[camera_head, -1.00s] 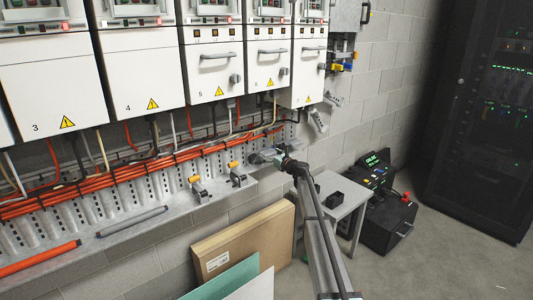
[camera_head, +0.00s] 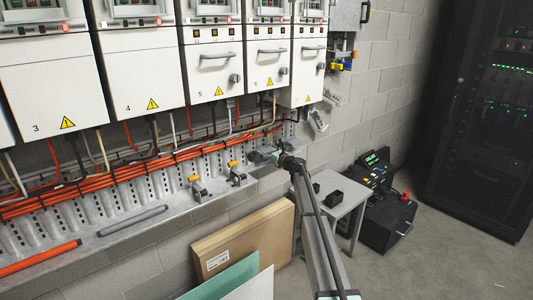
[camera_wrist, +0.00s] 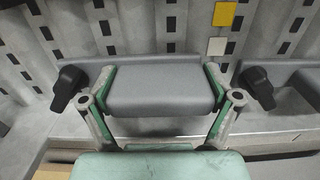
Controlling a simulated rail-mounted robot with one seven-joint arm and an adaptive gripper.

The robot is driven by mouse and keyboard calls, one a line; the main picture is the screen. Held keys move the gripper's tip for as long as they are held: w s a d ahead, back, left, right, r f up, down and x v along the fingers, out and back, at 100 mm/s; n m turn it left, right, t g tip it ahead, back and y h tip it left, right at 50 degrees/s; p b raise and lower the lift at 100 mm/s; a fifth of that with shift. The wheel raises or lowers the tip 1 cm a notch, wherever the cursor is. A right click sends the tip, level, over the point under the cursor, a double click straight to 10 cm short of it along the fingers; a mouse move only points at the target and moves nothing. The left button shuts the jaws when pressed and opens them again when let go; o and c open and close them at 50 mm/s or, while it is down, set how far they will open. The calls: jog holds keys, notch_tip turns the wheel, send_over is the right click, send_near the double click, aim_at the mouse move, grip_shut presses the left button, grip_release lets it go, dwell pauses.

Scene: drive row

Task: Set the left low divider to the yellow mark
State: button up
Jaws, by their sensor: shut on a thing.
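A grey low divider block (camera_wrist: 160,97) sits between the fingers of my gripper (camera_wrist: 162,76) in the wrist view. The gripper is shut on it, with a green-edged finger on each side. A yellow mark (camera_wrist: 225,14) is on the ribbed back wall, up and to the right of the held block. A pale mark (camera_wrist: 217,46) lies just below it, near the right finger. In the head view my gripper (camera_head: 262,155) is at the right end of the grey ledge; the block is too small to make out there.
Black knobs stand left (camera_wrist: 68,88) and right (camera_wrist: 257,87) of the fingers. Another grey block (camera_wrist: 303,88) is at the right edge. Orange-handled clamps (camera_head: 235,175) stand on the ledge left of my gripper. Orange cables run above. A small grey table (camera_head: 338,192) stands below right.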

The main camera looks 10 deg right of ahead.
aim_at(267, 149)
notch_tip(267, 149, up, 6)
jog(key=shift+w+f+p, duration=0.15)
jog(key=shift+p, duration=0.65)
jog(key=shift+w, duration=0.1)
jog(key=o, duration=1.4)
jog(key=shift+a, duration=0.2)
jog(key=shift+s+d, duration=0.25)
jog(key=shift+s, duration=0.2)
jog(key=v, duration=1.1)
